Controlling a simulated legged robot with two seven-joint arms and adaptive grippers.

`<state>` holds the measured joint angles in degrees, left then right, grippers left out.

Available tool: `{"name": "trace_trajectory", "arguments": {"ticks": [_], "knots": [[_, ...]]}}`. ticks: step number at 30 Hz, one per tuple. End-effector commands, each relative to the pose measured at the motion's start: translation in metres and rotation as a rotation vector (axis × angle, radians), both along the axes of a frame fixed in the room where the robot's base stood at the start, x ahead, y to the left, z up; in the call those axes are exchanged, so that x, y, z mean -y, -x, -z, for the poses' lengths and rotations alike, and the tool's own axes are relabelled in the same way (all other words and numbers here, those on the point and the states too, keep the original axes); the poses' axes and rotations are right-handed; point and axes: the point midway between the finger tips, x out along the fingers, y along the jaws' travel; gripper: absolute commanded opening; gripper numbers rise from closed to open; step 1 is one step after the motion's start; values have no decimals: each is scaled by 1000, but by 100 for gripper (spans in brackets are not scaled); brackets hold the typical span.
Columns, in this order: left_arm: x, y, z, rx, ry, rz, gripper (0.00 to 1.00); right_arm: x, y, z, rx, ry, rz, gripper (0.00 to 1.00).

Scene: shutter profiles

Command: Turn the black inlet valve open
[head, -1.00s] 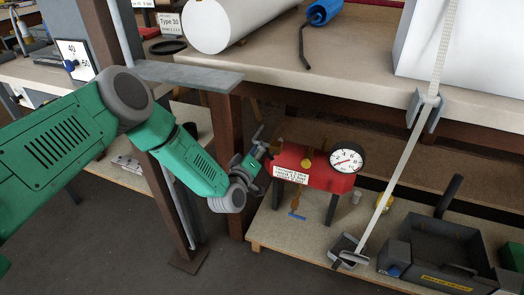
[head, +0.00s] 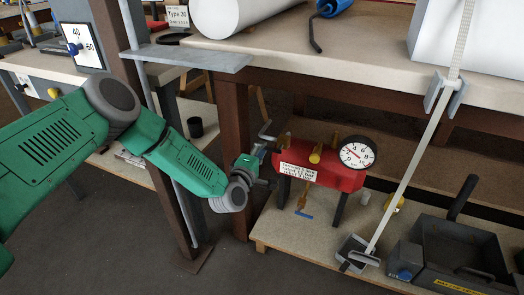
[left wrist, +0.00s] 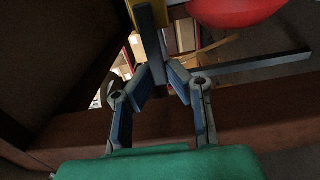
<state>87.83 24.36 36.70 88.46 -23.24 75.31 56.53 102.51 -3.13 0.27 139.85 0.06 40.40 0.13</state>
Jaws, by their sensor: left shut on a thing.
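The red tank (head: 325,172) stands on dark legs on the lower shelf, with a white label, a brass fitting on top and a round gauge (head: 357,153) at its right end. My left gripper (head: 266,146) is at the tank's left end, its fingers closed on a small part there, apparently the black inlet valve. My right gripper is out of view.
A brown post (head: 233,150) stands close left of my gripper. A blue-handled brass valve (head: 303,205) hangs below the tank. A dark grey box (head: 455,255) lies at right.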

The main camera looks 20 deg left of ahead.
Motion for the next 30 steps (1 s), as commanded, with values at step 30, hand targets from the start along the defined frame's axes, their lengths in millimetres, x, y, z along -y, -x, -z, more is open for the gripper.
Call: {"name": "trace_trajectory", "arguments": {"ticks": [30], "knots": [[-1, 5, 5, -9, 26, -1, 33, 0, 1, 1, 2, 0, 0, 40]]}}
